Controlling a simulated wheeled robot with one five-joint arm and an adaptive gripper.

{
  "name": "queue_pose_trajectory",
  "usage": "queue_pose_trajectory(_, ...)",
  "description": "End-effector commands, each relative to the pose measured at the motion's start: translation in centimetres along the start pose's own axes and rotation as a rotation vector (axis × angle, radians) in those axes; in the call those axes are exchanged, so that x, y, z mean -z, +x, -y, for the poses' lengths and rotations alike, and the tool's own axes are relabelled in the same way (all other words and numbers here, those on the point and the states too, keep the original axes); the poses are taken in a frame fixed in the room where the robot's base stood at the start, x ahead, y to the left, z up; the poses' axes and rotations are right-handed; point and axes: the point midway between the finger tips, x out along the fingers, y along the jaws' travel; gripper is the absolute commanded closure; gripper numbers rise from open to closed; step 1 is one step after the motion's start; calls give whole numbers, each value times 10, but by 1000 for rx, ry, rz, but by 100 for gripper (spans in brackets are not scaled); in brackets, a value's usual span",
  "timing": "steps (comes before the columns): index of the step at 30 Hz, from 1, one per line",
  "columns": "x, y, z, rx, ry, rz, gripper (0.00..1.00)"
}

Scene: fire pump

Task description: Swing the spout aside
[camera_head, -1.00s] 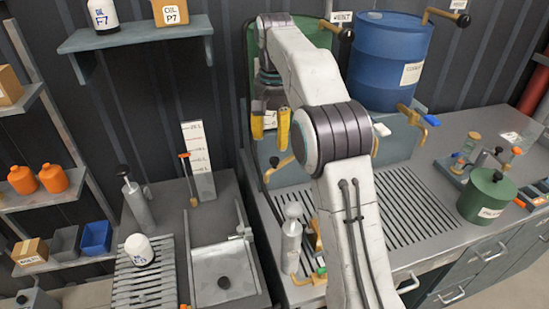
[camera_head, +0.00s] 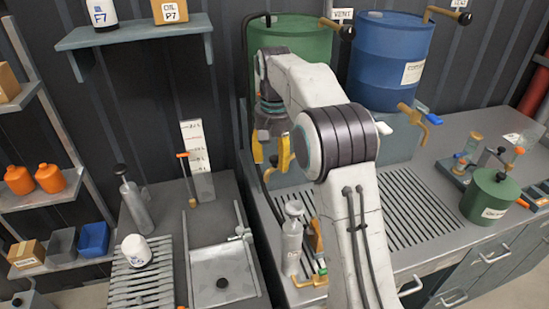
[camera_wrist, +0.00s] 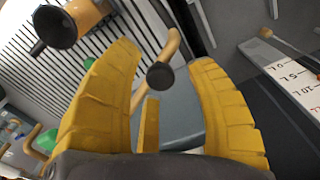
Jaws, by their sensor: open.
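A bent tan pipe with a dark round end (camera_wrist: 158,75), which looks like the spout, shows between my finger pads in the wrist view. In the head view a tan pipe (camera_head: 275,172) lies just below my fingers, partly hidden by them. My gripper (camera_head: 271,158) has its two yellow fingers pointing down in front of the green drum (camera_head: 300,38). In the wrist view the gripper (camera_wrist: 165,60) is open, with a gap around the pipe; I cannot tell whether either finger touches it.
The blue drum (camera_head: 390,60) stands to the right, with a tan tap (camera_head: 425,115) below it. A slatted drain tray (camera_head: 405,215), a bottle (camera_head: 292,240) and a low tap with a green lever (camera_head: 312,279) are close by. A sink (camera_head: 222,275) and a ruler (camera_head: 197,160) are on the left.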

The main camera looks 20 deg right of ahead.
Motion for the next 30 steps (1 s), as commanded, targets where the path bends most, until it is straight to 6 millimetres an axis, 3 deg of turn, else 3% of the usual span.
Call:
queue_pose_trajectory(9, 0, 1, 0, 0, 0, 0, 46)
queue_pose_trajectory(27, 0, 1, 0, 0, 0, 0, 100)
queue_pose_trajectory(30, 0, 1, 0, 0, 0, 1, 100)
